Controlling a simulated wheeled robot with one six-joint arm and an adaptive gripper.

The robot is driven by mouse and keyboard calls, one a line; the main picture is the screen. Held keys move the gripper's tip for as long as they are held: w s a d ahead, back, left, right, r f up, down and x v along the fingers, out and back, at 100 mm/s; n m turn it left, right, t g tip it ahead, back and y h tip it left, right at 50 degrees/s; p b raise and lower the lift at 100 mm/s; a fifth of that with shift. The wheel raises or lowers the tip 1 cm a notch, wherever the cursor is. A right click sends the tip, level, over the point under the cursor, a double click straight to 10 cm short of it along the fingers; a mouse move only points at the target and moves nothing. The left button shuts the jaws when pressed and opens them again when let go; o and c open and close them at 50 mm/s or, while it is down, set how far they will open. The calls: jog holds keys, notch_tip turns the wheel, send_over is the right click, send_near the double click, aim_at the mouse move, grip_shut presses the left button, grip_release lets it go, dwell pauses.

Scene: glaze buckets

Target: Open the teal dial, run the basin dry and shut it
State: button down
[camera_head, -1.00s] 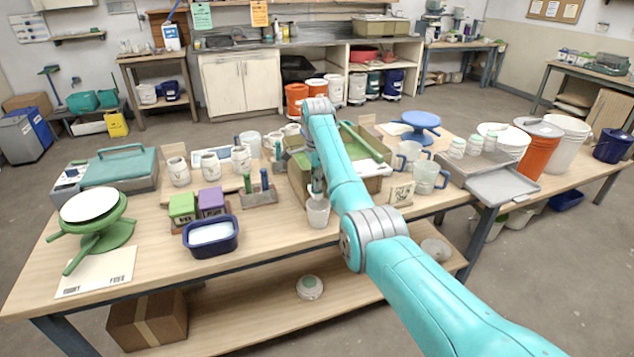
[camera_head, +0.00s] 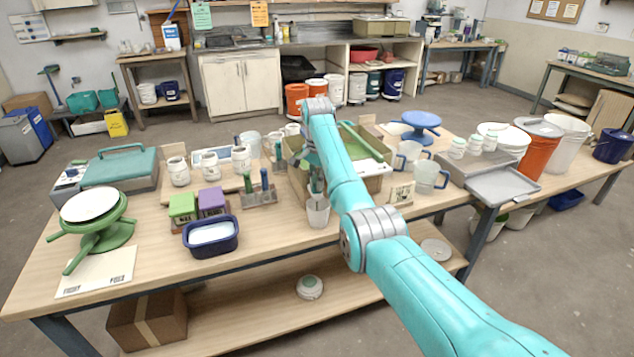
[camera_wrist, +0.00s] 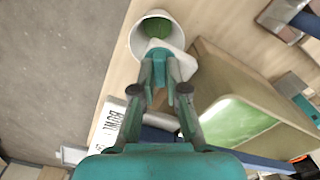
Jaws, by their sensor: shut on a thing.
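The basin (camera_head: 373,186) is a tan box on the table, partly hidden behind my arm. Its green inside shows in the wrist view, where its tan wall (camera_wrist: 213,70) rises beside my fingers. My gripper (camera_head: 316,184) is low at the basin's front, and its fingertips (camera_wrist: 160,62) are closed together in the wrist view. They are shut on what seems to be the teal dial, which they mostly hide. A white cup (camera_head: 318,216) stands just below my gripper. The wrist view shows green in this cup (camera_wrist: 137,38), with a pale block beside the fingertips.
A sign reading BOWL (camera_head: 402,193) stands right of the cup. Mugs (camera_head: 428,177) stand behind it. A tool block (camera_head: 260,198) and a navy tub (camera_head: 210,250) stand to the left. The table's front edge is close to the cup.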

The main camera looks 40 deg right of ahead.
jog(key=n, duration=0.4)
jog(key=shift+n, duration=2.5)
jog(key=c, duration=1.2)
grip_release()
